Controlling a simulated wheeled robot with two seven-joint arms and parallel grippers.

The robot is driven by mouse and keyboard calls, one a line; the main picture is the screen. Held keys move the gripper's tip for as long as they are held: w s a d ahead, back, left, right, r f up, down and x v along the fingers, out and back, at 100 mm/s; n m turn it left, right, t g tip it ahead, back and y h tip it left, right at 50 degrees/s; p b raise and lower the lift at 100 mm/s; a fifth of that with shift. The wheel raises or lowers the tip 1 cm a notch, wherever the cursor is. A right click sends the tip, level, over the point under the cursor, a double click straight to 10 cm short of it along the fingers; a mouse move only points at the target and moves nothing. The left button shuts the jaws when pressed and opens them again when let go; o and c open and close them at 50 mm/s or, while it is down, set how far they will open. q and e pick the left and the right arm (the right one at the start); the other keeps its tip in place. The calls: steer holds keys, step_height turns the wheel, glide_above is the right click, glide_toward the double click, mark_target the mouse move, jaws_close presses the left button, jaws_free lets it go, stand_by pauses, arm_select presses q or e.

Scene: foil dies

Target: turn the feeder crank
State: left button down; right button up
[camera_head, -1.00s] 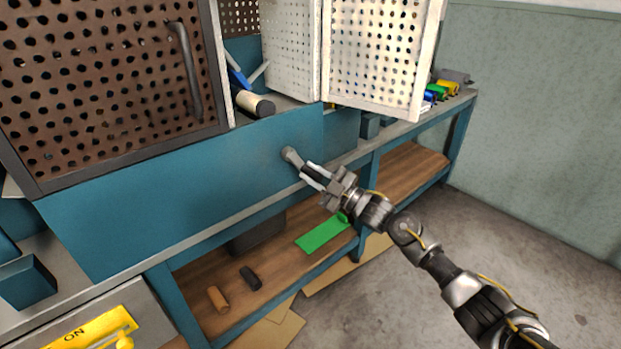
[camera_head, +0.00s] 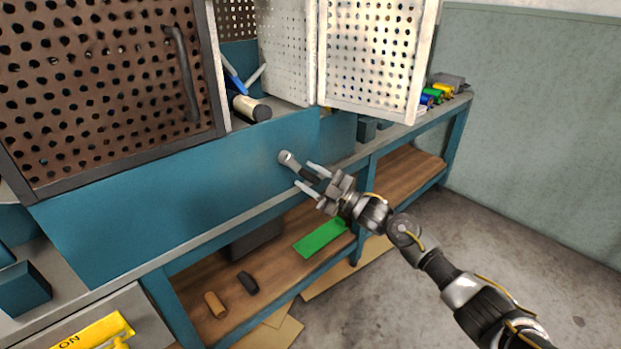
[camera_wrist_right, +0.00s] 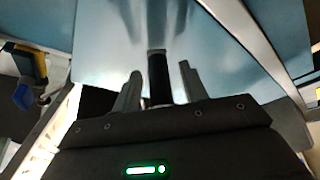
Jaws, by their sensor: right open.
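The feeder crank (camera_head: 286,157) sits on the blue front panel of the bench, its grey hub against the panel and its short arm pointing down to the right. My right gripper (camera_head: 305,175) is open, with one finger on each side of the crank's dark handle. In the right wrist view the dark handle (camera_wrist_right: 158,80) stands between the two spread fingers of the gripper (camera_wrist_right: 160,76), with a gap showing on both sides. The handle's lower end is hidden by the gripper body. My left gripper is not in view.
A perforated brown door (camera_head: 100,90) with a handle is at left, and white perforated panels (camera_head: 370,60) stand behind. A dark-capped cylinder (camera_head: 252,108) lies on the bench. The lower shelf (camera_head: 275,270) holds a green piece (camera_head: 321,238). Open floor lies at right.

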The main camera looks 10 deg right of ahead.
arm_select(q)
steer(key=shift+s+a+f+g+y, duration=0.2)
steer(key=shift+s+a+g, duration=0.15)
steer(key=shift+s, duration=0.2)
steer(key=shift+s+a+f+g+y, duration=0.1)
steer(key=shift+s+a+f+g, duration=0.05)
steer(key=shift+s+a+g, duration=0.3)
arm_select(e)
steer(key=v, duration=1.1)
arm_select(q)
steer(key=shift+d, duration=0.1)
arm_select(e)
steer(key=shift+w, duration=0.1)
